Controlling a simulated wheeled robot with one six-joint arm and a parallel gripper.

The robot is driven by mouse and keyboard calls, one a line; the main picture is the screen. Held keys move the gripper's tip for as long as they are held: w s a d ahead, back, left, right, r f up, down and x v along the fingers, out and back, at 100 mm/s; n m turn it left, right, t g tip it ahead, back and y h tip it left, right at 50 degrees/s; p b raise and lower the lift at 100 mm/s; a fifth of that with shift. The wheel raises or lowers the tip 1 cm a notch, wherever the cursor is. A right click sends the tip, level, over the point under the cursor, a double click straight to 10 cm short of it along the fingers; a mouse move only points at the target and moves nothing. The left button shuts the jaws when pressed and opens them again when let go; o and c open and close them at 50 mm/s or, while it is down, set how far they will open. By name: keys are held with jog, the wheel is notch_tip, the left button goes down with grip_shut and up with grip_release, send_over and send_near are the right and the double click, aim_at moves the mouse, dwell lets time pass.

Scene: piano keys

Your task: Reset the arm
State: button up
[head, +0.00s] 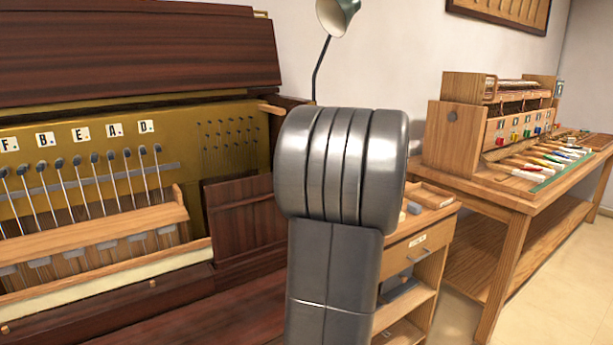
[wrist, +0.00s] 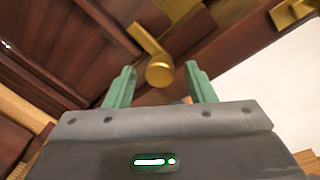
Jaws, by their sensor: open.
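My gripper (wrist: 161,72) shows in the wrist view with its two green fingers spread apart and nothing clamped between them. A round brass knob (wrist: 160,71) on a short brass arm appears between the fingertips, with a gap on each side. How far beyond the tips it lies is hard to tell. In the head view my grey arm link (head: 345,170) stands upright in the middle and hides part of the scene. The gripper itself does not show there.
An opened dark wood piano (head: 140,50) with a row of hammers (head: 85,180) fills the left. A small drawer cabinet (head: 415,255) stands behind my arm. A workbench (head: 500,200) with tools is at right, and a lamp (head: 337,15) rises behind. Pale floor (head: 560,290) is clear at lower right.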

jog(key=shift+d+f+m+y+p, duration=0.1)
jog(key=shift+m+y+p, duration=0.3)
jog(key=shift+m+p, duration=2.5)
jog(key=shift+m+y+p, duration=0.4)
jog(key=shift+m+p, duration=2.2)
jog(key=shift+p, duration=0.55)
